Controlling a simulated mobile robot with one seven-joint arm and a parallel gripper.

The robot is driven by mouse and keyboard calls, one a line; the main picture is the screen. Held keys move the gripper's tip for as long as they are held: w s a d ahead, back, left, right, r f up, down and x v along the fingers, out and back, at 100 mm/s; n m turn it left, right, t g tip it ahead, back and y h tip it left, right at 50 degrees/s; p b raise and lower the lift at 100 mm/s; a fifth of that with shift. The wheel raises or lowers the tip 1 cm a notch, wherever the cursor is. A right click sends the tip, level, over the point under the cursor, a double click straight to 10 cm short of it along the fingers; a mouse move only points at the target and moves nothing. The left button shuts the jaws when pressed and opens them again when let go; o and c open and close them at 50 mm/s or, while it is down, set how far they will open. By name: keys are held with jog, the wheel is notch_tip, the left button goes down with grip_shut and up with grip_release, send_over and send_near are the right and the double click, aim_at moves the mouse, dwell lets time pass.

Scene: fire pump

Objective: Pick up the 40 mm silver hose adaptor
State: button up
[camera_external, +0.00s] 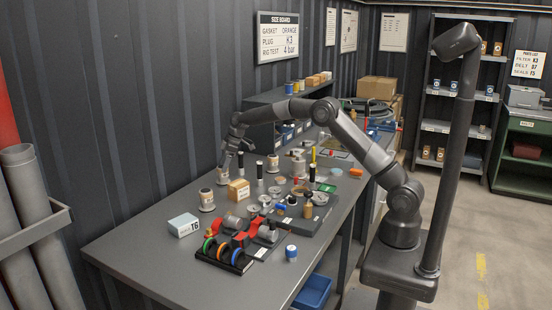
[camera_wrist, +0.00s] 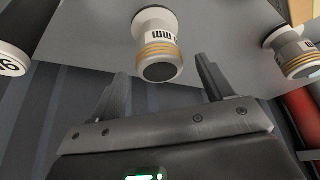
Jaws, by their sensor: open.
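A silver adaptor with tan bands and a white label (camera_wrist: 157,45) is in the middle of the wrist view, just beyond and between my fingertips. Its label shows "mm", but I cannot read the number. My gripper (camera_wrist: 162,82) is open and empty, with one finger to each side of the adaptor's line and not touching it. In the external view my gripper (camera_external: 227,163) points down over a small silver-and-white adaptor (camera_external: 222,177) near the back edge of the bench. A second similar adaptor (camera_wrist: 292,50) is at the right of the wrist view; its size is unreadable.
A black cylinder with a white marked end (camera_wrist: 22,38) is close at the left of the wrist view. A tan box (camera_external: 239,191) and another adaptor (camera_external: 206,199) stand nearby on the bench (camera_external: 150,248). The ribbed wall is close behind. The bench's front left is clear.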

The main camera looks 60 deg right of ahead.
aim_at(223, 175)
jog(key=x, duration=0.4)
jog(key=shift+w+a+f, duration=0.1)
jog(key=shift+w+f, duration=0.05)
jog(key=shift+f, duration=0.15)
jog(key=shift+c, duration=0.4)
